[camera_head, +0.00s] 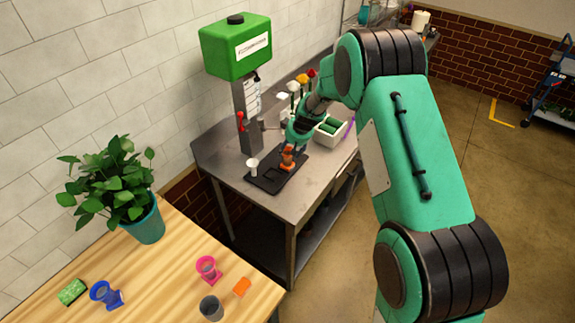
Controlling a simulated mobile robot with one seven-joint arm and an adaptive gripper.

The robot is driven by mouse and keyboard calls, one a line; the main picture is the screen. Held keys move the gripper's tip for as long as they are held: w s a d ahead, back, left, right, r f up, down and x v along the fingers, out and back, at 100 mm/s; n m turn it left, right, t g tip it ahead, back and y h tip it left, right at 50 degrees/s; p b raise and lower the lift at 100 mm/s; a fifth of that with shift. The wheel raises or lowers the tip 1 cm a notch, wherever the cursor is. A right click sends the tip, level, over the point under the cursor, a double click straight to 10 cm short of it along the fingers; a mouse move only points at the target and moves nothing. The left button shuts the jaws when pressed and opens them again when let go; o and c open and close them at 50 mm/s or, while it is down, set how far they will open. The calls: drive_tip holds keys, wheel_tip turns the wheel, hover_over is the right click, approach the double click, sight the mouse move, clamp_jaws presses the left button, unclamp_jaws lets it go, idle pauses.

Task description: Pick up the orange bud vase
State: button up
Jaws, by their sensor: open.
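The orange bud vase (287,161) is small and orange-brown in the head view. It stands on the black tray (266,184) on the steel table. My gripper (291,149) is open and comes down from above right, right at the vase's upper part. The picture is too small to tell whether the fingers are around the vase or just above it. My gripper partly hides the vase's top.
A white cup (253,166) stands left of the vase on the tray. Behind are a green-topped stand (236,47), flowers (303,79) and a white crate (324,136).

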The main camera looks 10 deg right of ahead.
sight(288, 152)
drive_tip(key=shift+w+x, duration=0.2)
drive_tip(key=shift+x, duration=2.3)
drive_tip(key=shift+d+r, duration=0.1)
drive_tip(key=shift+r, duration=0.05)
clamp_jaws()
